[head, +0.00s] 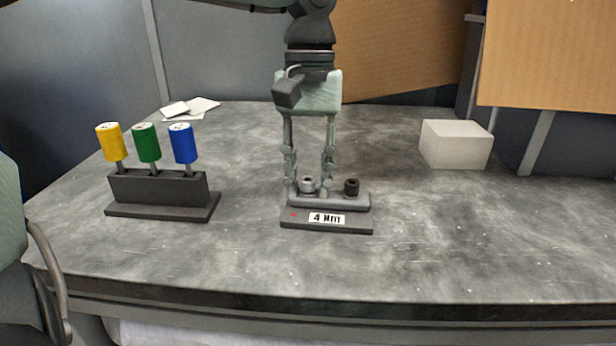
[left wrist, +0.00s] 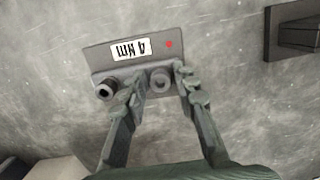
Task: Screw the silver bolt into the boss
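The silver bolt (head: 308,185) shows as a light grey round head with a dark centre, at the left end of a grey raised block (head: 340,203) on a dark base plate. It also shows in the left wrist view (left wrist: 160,82). The boss is not clearly distinguishable from the block and bolt. My left gripper (head: 309,184) points down with one finger on each side of the bolt. Its fingertips (left wrist: 160,84) look apart from the bolt, with gaps showing in the wrist view. My right gripper is not seen.
A black bolt (head: 351,187) stands on the block's right end, close to one finger. A "4 Nm" label (head: 326,218) marks the plate. A dark rack (head: 160,190) with yellow, green and blue-handled tools stands left. A white box (head: 455,143) is at right; the front table is clear.

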